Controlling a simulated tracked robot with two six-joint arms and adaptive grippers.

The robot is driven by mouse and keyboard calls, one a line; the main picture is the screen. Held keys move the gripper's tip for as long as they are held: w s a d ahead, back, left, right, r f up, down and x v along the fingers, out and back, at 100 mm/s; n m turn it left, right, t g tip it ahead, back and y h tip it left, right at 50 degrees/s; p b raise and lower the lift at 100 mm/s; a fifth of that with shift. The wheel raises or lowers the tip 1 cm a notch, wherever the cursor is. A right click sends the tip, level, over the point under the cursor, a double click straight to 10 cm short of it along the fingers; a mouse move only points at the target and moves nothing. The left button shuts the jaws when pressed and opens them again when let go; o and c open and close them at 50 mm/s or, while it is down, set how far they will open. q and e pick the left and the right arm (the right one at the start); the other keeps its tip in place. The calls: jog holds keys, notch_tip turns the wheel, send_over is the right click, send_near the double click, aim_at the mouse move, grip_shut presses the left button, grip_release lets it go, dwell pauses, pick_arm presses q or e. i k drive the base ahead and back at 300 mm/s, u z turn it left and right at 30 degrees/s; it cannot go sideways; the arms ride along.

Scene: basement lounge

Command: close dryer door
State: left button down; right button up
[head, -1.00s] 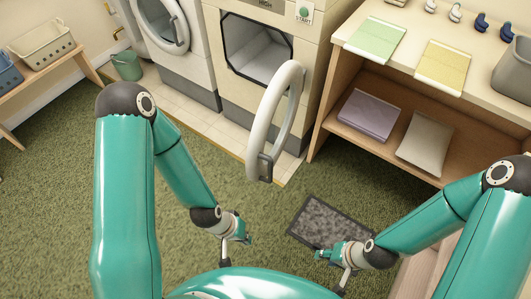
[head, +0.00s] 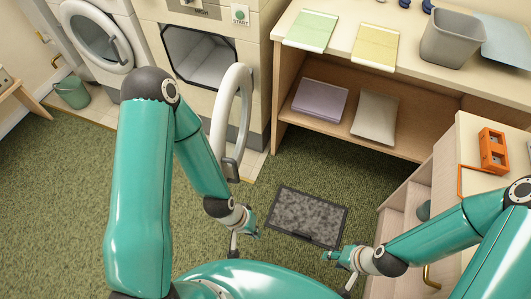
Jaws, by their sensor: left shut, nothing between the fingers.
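The dryer (head: 262,55) stands at the top centre, its dark-rimmed square opening (head: 200,57) showing an empty pale drum. Its door (head: 216,125), a thick white ring with a grey latch (head: 230,170) at its lower end, stands swung wide open towards me. My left gripper (head: 252,233) is shut and empty, below the door in the picture and apart from it. My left arm covers part of the dryer's lower left front. My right gripper (head: 332,256) is at the lower centre, away from the door; its fingers are too small to judge.
A grey mat (head: 308,216) lies on the green carpet. A wooden shelf unit (head: 290,85) with folded cloths and a grey bin (head: 452,40) stands right of the dryer. A washer (head: 97,42) and green bucket (head: 71,93) are at left. A drawer cabinet (head: 445,165) bounds the right.

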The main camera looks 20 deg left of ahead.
aim_at(238, 74)
jog(key=u, duration=2)
jog(key=i, duration=0.1)
jog(key=z, duration=3)
jog(key=k, duration=1.65)
jog(key=u, duration=0.55)
jog(key=i, duration=1.7)
jog(key=z, duration=0.05)
